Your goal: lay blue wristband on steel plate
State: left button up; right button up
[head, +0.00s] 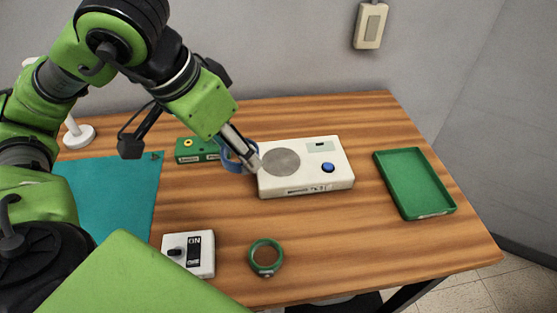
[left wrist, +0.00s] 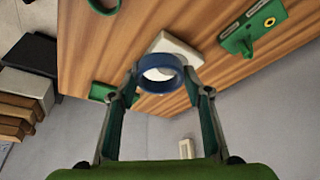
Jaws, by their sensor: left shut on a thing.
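The blue wristband (head: 231,166) is held by my left gripper (head: 247,158) beside the left edge of the white device. It also shows as a round loop (left wrist: 160,86) between the fingertips in the left wrist view. The round grey steel plate (head: 281,162) is on the left part of the white device's top (head: 318,177), just right of the gripper. In the left wrist view the white device (left wrist: 183,47) is partly hidden behind the wristband. Nothing lies on the visible part of the plate. My right gripper is not in view.
A green wristband (head: 265,258) lies near the front edge. A white ON switch box (head: 201,254), a green box (head: 187,152) with a yellow ring, and a teal mat (head: 118,195) are at left. A green tray (head: 412,181) is at right. Bare wood lies between tray and device.

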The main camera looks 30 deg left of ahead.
pick_arm(q)
jog(key=w+p, duration=0.3)
jog(key=p, duration=0.3)
send_near(283, 159)
jog(key=shift+w+d+f, duration=0.3)
jog(key=shift+w+f, duration=0.1)
jog(key=shift+w, duration=0.05)
jog(key=shift+w+f, duration=0.3)
jog(key=shift+f, duration=0.15)
jog(key=p+x, duration=0.1)
jog(key=x, duration=0.2)
jog(key=shift+s+a+f+p, duration=0.1)
jog(key=shift+s+f+p, duration=0.1)
jog(key=shift+p, duration=0.2)
jog(key=shift+f, duration=0.4)
